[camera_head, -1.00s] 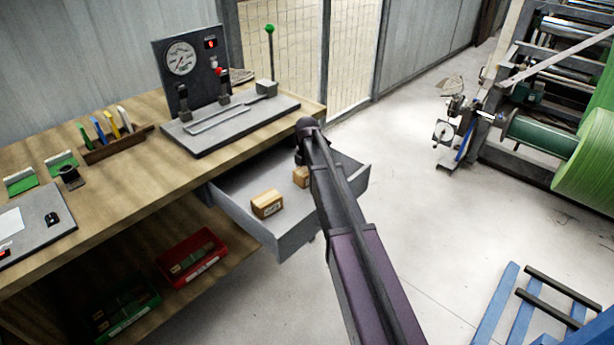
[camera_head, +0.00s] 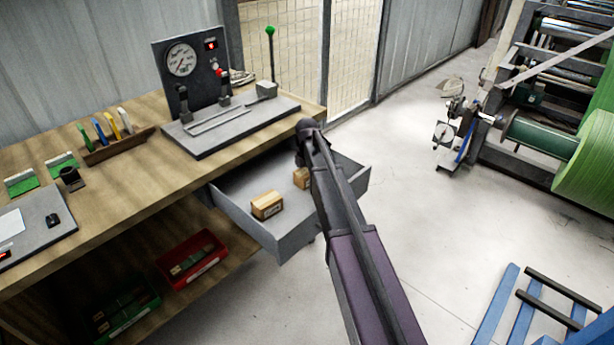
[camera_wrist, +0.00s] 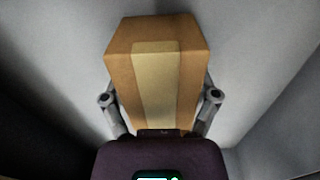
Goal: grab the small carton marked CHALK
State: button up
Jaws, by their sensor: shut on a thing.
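A small brown carton (camera_wrist: 155,75) with a pale tape strip fills the middle of the wrist view. My gripper (camera_wrist: 159,100) has a finger on each side of it and is shut on it. No marking shows on the faces seen there. In the head view, one carton (camera_head: 302,178) in the drawer is partly hidden behind my arm and appears to be the held one. Another small carton (camera_head: 266,205) stands nearer the drawer's front left; its label is too small to read. My gripper is hidden behind my arm in the head view.
The open grey drawer (camera_head: 241,222) surrounds the cartons with its walls. Above it is the wooden bench (camera_head: 130,185) with a gauge panel (camera_head: 190,70) and lever plate. A red bin (camera_head: 207,270) and a green bin (camera_head: 140,318) sit on the shelf below.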

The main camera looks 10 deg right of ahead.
jog(key=shift+r+p, duration=4.85)
jog(key=shift+r, duration=0.05)
jog(key=shift+r, duration=0.1)
